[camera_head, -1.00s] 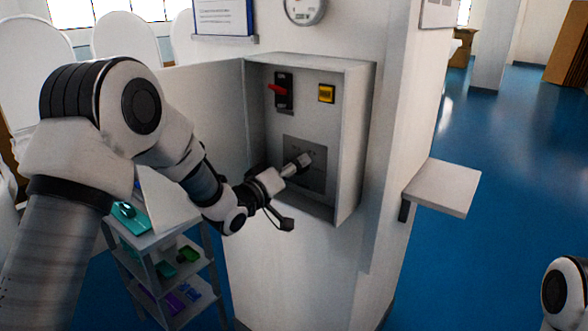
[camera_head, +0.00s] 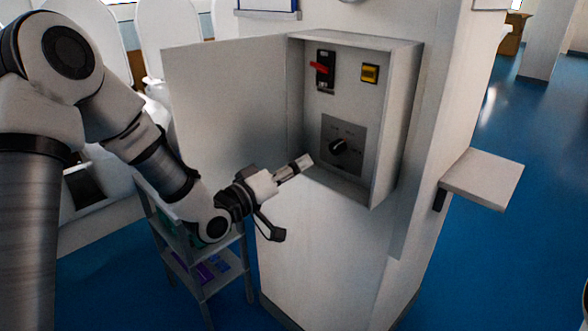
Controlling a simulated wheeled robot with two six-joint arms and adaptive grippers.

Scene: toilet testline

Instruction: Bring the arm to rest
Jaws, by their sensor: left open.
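My left arm comes in from the left in the head view. Its gripper (camera_head: 290,202) is open and empty. It is in front of the open wall box, below and to the left of the black rotary knob (camera_head: 338,146), and apart from it. The knob sits on a grey plate inside the box (camera_head: 411,115). A red-handled switch (camera_head: 319,68) and a yellow button (camera_head: 370,73) are above the knob. My right gripper is not in view.
The box door (camera_head: 220,100) stands open to the left, close behind my left arm. A grey shelf rack (camera_head: 205,282) with coloured items stands below the arm. A small wall ledge (camera_head: 483,178) juts out at right. Blue floor (camera_head: 500,265) is clear at right.

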